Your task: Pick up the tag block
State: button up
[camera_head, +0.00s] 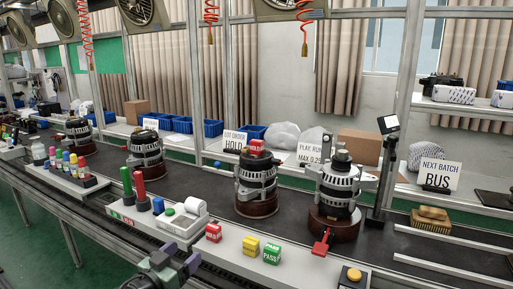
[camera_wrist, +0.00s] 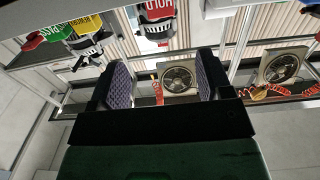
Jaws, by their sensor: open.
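Several tag blocks stand on the white shelf in front of the line. A red block marked HOLD (camera_head: 213,232) is nearest my gripper (camera_head: 176,264), with a yellow block (camera_head: 250,246) and a green PASS block (camera_head: 272,253) to its right. Another red block (camera_head: 256,146) sits on top of the middle alternator (camera_head: 256,185). My gripper is open and empty, low and left of the red HOLD block, apart from it. In the wrist view the two fingers (camera_wrist: 162,80) are spread, and the red block (camera_wrist: 158,10) shows upside down beyond them, with yellow (camera_wrist: 86,24) and green (camera_wrist: 52,34) blocks to its left.
A white printer-like device (camera_head: 188,217) and red and green cylinders (camera_head: 138,190) stand left of the blocks. A right-hand alternator (camera_head: 338,185) with a red clamp (camera_head: 321,243) stands behind. A yellow button box (camera_head: 353,276) is at the right.

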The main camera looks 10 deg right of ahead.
jog(key=w+d+r+m+g+h+p, duration=0.1)
jog(key=w+d+r+p, duration=0.1)
jog(key=d+r+p, duration=0.15)
jog(key=w+d+r+h+p, duration=0.1)
jog(key=w+d+r+p, duration=0.15)
jog(key=r+p, duration=0.25)
jog(key=n+t+y+p, duration=0.1)
jog(key=y+p, duration=0.1)
jog(key=p, duration=0.8)
send_near(255, 143)
jog(key=x, duration=0.4)
jog(key=shift+w+d, duration=0.2)
jog(key=shift+d, duration=0.15)
jog(key=x, duration=0.5)
jog(key=shift+w+a, duration=0.2)
jog(key=c, duration=1)
